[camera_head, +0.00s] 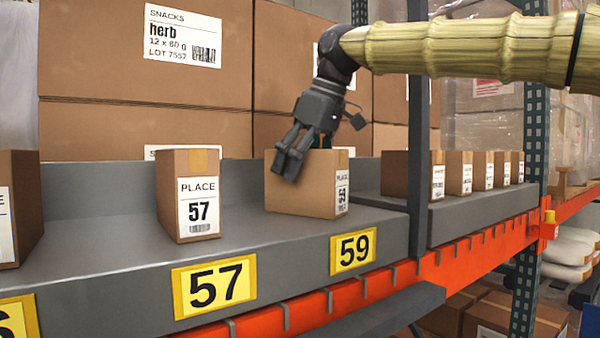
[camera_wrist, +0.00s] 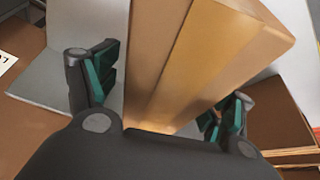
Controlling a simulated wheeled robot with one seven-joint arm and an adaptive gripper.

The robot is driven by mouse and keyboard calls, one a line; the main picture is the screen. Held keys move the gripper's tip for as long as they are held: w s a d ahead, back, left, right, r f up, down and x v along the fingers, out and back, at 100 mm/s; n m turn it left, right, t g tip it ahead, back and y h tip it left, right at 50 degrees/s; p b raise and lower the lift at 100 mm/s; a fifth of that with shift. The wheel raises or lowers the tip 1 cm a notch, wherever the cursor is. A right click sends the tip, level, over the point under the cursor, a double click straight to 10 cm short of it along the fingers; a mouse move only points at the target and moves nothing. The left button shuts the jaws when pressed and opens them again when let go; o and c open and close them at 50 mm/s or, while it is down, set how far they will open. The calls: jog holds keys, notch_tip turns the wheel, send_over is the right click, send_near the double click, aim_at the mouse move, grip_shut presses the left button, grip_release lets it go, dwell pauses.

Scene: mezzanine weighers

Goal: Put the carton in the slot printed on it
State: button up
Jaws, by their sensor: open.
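A brown carton (camera_head: 300,188) stands on the grey shelf behind the yellow 59 sign (camera_head: 354,252). The narrow printed label (camera_head: 342,190) on its right face is too small to read surely. My gripper (camera_head: 300,160) is at the carton's top, its dark fingers reaching down beside it. In the wrist view the carton (camera_wrist: 205,60) lies between the two green-padded fingers, with a gap at the left finger; contact on the right cannot be told. The gripper is open. The carton's far side and base are partly hidden.
Another carton labelled PLACE 57 (camera_head: 187,210) stands behind the 57 sign (camera_head: 215,286). A carton (camera_head: 20,208) is cut off at the left edge. A dark grey upright (camera_head: 418,150) and several cartons stand to the right. Large SNACKS boxes (camera_head: 150,100) are stacked behind.

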jog(key=b+v, duration=0.2)
jog(key=v, duration=0.9)
jog(key=shift+s+r+b, duration=0.15)
jog(key=shift+b, duration=0.2)
jog(key=shift+a, duration=0.1)
